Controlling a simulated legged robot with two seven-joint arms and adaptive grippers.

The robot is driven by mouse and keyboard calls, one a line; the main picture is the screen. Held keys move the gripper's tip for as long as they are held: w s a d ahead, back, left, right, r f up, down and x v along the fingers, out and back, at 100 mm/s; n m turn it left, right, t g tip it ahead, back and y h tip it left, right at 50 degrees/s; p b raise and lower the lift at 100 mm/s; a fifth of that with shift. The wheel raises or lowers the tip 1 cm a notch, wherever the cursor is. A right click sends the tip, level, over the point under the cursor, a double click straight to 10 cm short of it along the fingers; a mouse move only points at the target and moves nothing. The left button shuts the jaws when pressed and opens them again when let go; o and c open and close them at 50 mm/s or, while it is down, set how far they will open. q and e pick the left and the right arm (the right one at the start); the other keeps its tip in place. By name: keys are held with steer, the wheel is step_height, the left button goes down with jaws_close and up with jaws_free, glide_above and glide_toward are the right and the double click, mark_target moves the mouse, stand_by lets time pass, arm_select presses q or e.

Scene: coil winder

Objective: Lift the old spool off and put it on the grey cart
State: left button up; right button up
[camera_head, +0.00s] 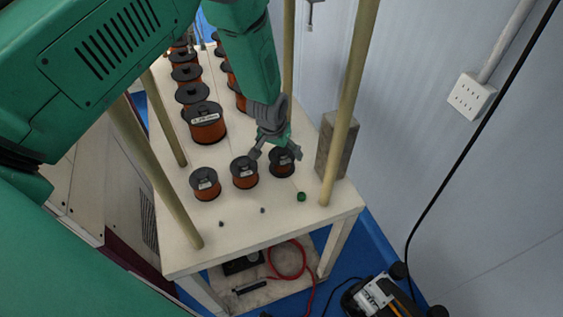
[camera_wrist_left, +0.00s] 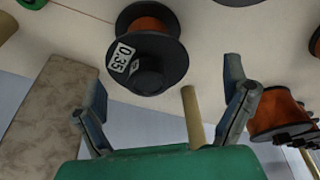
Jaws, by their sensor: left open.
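Several black-flanged spools of orange-brown wire stand on a cream tabletop (camera_head: 225,215). I cannot tell which is the old one. My left gripper (camera_head: 276,154) is open over the front right spool (camera_head: 282,165), between it and the front middle spool (camera_head: 245,174). In the left wrist view, the open fingers (camera_wrist_left: 166,75) are spread below a spool labelled 0.35 (camera_wrist_left: 150,50), with nothing held between them. My right gripper is out of view. No grey cart can be made out.
Wooden posts (camera_head: 349,105) rise from the table around the spools. A brown-grey block (camera_head: 336,145) stands at the right edge. A small green knob (camera_head: 301,197) and pegs are near the front. More spools (camera_head: 206,128) line the back. A wall is on the right.

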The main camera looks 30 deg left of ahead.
mark_target(283, 159)
arm_select(q)
steer(key=f+b, duration=0.1)
steer(key=f, duration=0.1)
steer(key=d+f+b, duration=0.1)
steer(key=f, duration=0.1)
steer(key=shift+d+b, duration=0.15)
steer(key=shift+b, duration=0.2)
steer(key=shift+w+d+f, duration=0.1)
steer(key=shift+w+f, duration=0.1)
steer(key=shift+w, duration=0.25)
steer(key=shift+a+r, duration=0.1)
steer(key=shift+a, duration=0.15)
steer(key=c, duration=0.3)
steer(key=shift+s+a, duration=0.1)
steer(key=shift+s, duration=0.1)
steer(key=c, duration=0.7)
steer(key=shift+a, duration=0.15)
steer(key=shift+c, duration=1.3)
steer(key=shift+d, duration=0.2)
